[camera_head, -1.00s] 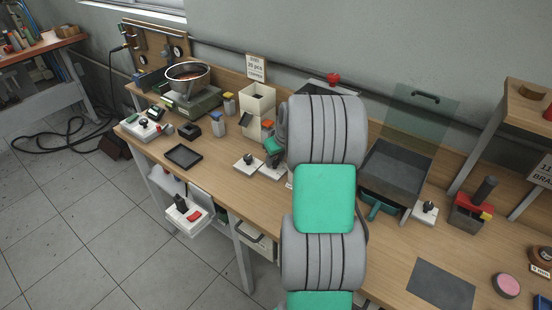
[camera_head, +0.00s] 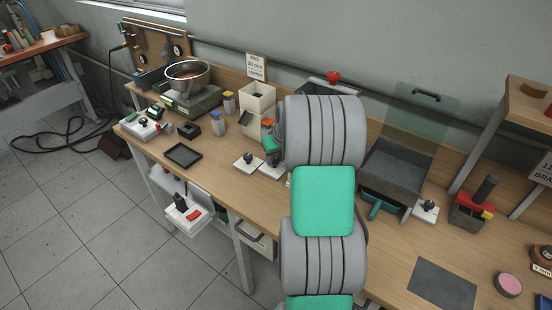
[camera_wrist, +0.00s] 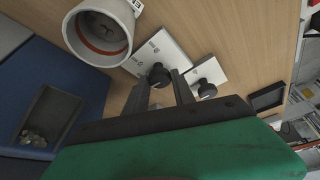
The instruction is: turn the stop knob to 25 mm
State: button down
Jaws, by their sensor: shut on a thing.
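A black round knob (camera_wrist: 157,74) stands on a white plate (camera_wrist: 170,50) with small dark lettering that I cannot read. My gripper (camera_wrist: 159,80) has its two dark fingers closed on either side of this knob in the wrist view. The pointer's exact setting is hidden or too small to read. A second black knob (camera_wrist: 207,90) on its own white plate stands just to the right, clear of the fingers. In the head view, that neighbouring plate (camera_head: 243,166) shows left of the plate (camera_head: 270,173) under my gripper, whose fingers are mostly hidden there by my arm.
A white cup-shaped part with a reddish inner ring (camera_wrist: 103,28) is close to the left in the wrist view. A dark tray (camera_head: 184,155) and a white bin (camera_head: 257,103) stand on the bench, with a grey tray (camera_head: 398,168) right of my arm.

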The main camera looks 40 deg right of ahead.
aim_at(270, 173)
jog(key=m+h+b, duration=0.1)
jog(key=m, duration=0.2)
jog(key=m+h+b, duration=0.1)
jog(key=m, duration=0.1)
jog(key=shift+w+a+m+g+b, duration=0.15)
jog(key=shift+a+m+g+b, duration=0.05)
jog(key=shift+m+g+b, duration=0.2)
jog(key=m+g+h, duration=0.1)
jog(key=m, duration=0.3)
jog(key=shift+w+m+b, duration=0.1)
jog(key=shift+m+b, duration=0.3)
jog(key=shift+g, duration=0.3)
jog(key=c, duration=1.1)
grip_release()
jog(key=shift+r, duration=0.15)
jog(key=v, duration=0.7)
jog(key=shift+a+r+b, duration=0.2)
jog(key=shift+a+b, duration=0.05)
jog(key=shift+b, duration=0.1)
jog(key=shift+a, duration=0.1)
